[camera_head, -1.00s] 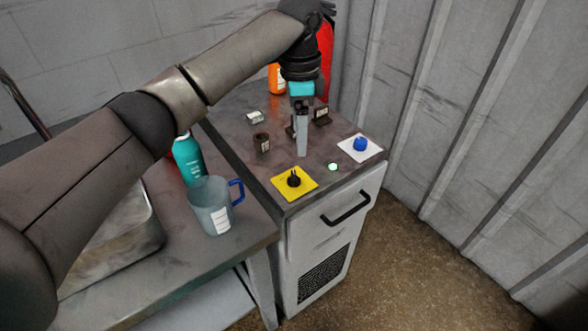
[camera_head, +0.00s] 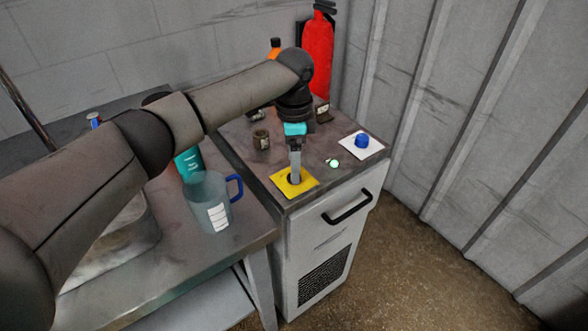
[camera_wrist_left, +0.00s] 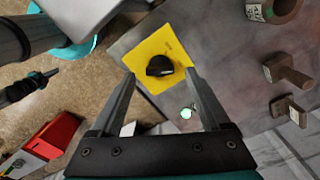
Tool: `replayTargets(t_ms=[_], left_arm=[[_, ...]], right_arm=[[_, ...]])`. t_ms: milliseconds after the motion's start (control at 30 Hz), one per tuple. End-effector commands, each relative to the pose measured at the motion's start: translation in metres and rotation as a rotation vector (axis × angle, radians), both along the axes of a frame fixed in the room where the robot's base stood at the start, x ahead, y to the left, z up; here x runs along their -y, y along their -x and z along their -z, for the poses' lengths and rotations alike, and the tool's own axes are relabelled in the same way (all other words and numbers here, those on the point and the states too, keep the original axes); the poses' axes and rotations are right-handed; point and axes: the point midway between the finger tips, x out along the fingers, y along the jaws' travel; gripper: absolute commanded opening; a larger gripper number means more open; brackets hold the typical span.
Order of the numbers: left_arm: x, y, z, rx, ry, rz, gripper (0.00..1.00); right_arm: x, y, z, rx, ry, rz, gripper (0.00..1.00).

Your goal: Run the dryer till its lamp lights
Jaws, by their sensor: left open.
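A grey cabinet (camera_head: 326,238) has a yellow plate (camera_head: 306,188) on its top, near the front left corner. A black knob on this plate shows in the left wrist view (camera_wrist_left: 160,66); in the head view my gripper hides it. My left gripper (camera_head: 295,179) is over the yellow plate, pointing down. In the left wrist view its fingers (camera_wrist_left: 160,76) are spread, with the knob seen between and just beyond their tips; contact cannot be told. A small round lamp (camera_head: 333,163) glows pale green on the top; it also shows in the left wrist view (camera_wrist_left: 186,113).
A blue knob (camera_head: 362,141) on a white plate stands right of the lamp. A brown pot (camera_head: 261,139) stands behind the yellow plate. A jug (camera_head: 209,202) and teal bottle stand on the left bench. A red extinguisher (camera_head: 317,52) is at the back wall.

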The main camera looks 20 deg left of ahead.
Motion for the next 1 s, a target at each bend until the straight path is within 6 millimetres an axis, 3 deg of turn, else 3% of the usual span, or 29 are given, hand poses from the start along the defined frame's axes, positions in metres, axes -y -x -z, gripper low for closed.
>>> replayTargets(t_ms=[200, 500, 1000], left_arm=[[0.0, 0.0, 0.018, -0.001, -0.001, 0.0, 0.8], [0.001, 0.0, 0.019, -0.001, 0.0, 0.001, 0.79], [0.001, 0.0, 0.019, -0.001, 0.0, 0.001, 0.23]], right_arm=[[0.0, 0.0, 0.004, 0.0, 0.0, 0.0, 0.0], [0.0, 0.0, 0.004, 0.0, 0.0, 0.0, 0.0], [0.0, 0.0, 0.004, 0.0, 0.0, 0.0, 0.0]])
